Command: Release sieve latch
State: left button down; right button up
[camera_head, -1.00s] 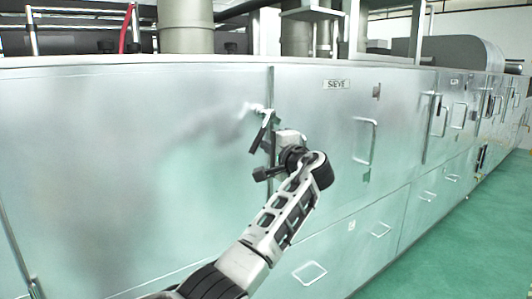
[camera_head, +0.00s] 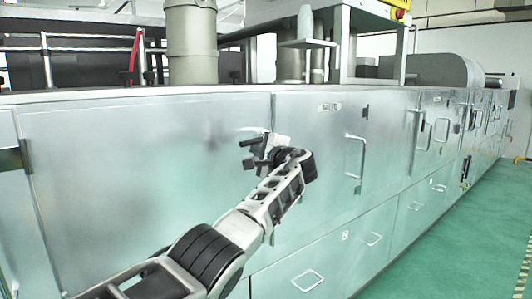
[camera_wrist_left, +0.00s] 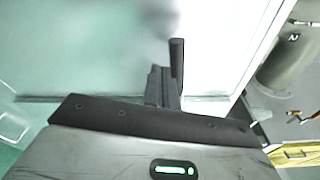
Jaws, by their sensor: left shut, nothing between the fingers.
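The sieve door (camera_head: 310,150) is a shiny metal panel bearing a small "SIEVE" label (camera_head: 329,107) and an upright bar handle (camera_head: 356,155). My left gripper (camera_head: 246,150) is in front of the seam at the door's left edge, left of the label. It is shut and empty. In the left wrist view its dark fingers (camera_wrist_left: 167,68) stand close together before a pale, blurred metal surface. A pale shape (camera_head: 252,130) just above the gripper may be the latch or a reflection; I cannot tell. My right gripper is not in view.
A wide plain panel (camera_head: 120,170) lies left of the seam. A lower drawer front (camera_head: 315,255) with a handle is below the door. More handled doors run off right. Green floor (camera_head: 425,260) is clear at lower right. A grey cylinder (camera_head: 191,28) stands on top.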

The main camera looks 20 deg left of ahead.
pick_arm(q)
jog(key=shift+a+r+m+p, duration=0.15)
jog(key=shift+r+m+p, duration=0.2)
jog(key=shift+r+m, duration=0.25)
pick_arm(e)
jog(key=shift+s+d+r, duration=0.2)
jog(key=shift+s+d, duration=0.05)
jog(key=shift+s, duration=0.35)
pick_arm(q)
jog(key=shift+s, duration=0.1)
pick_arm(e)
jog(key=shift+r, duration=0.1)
pick_arm(q)
jog(key=shift+r, duration=0.15)
